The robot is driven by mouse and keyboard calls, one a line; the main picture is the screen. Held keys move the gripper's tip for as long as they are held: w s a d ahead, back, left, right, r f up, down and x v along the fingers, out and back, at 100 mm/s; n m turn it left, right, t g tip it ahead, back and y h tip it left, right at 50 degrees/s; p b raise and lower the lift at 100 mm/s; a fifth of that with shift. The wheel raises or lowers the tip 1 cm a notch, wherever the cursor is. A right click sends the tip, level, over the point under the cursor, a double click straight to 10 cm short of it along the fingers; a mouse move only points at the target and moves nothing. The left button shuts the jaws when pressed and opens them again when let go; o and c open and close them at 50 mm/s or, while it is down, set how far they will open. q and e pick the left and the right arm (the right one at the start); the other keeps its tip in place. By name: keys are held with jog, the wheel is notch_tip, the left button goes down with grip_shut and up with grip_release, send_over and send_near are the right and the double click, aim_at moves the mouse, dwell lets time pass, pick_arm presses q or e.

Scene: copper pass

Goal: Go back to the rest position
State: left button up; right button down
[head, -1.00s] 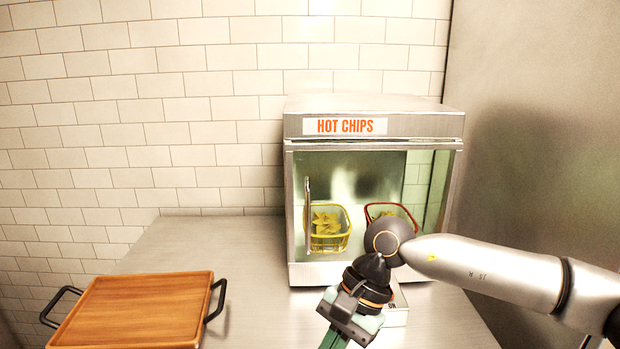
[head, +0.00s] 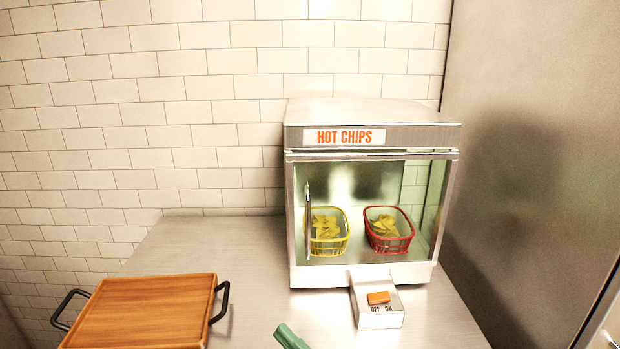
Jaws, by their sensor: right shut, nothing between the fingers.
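My right gripper (head: 289,335) shows only as green fingertips at the bottom edge of the head view, left of the switch box. It is shut and empty, apart from the warmer and the tray, and over the steel counter. The rest of the right arm is out of view. My left gripper is not in view.
The hot chips warmer (head: 372,112) stands at the back of the counter (head: 250,250), with a yellow basket (head: 327,247) and a red basket (head: 389,243) of chips inside. A switch box (head: 378,318) with an orange switch (head: 378,297) sits in front. A wooden tray (head: 145,308) lies at left.

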jog(key=d+f+m+t+h, duration=0.1)
jog(key=d+f+m+h, duration=0.6)
jog(key=f+m, duration=0.2)
pick_arm(q)
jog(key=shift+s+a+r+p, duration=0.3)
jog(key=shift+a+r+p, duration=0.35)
jog(key=shift+p, duration=0.35)
pick_arm(e)
jog(key=s+d+f+m+g+h, duration=0.3)
jog(key=s+d+f+m, duration=0.3)
jog(key=s+f, duration=0.2)
jog(key=s+d+f+m+g+h, duration=0.3)
jog(key=s+d+f+m, duration=0.3)
jog(key=s+f, duration=0.3)
notch_tip(320, 180, down, 2)
jog(key=shift+d+f+h, duration=0.15)
jog(key=shift+d+h, duration=0.35)
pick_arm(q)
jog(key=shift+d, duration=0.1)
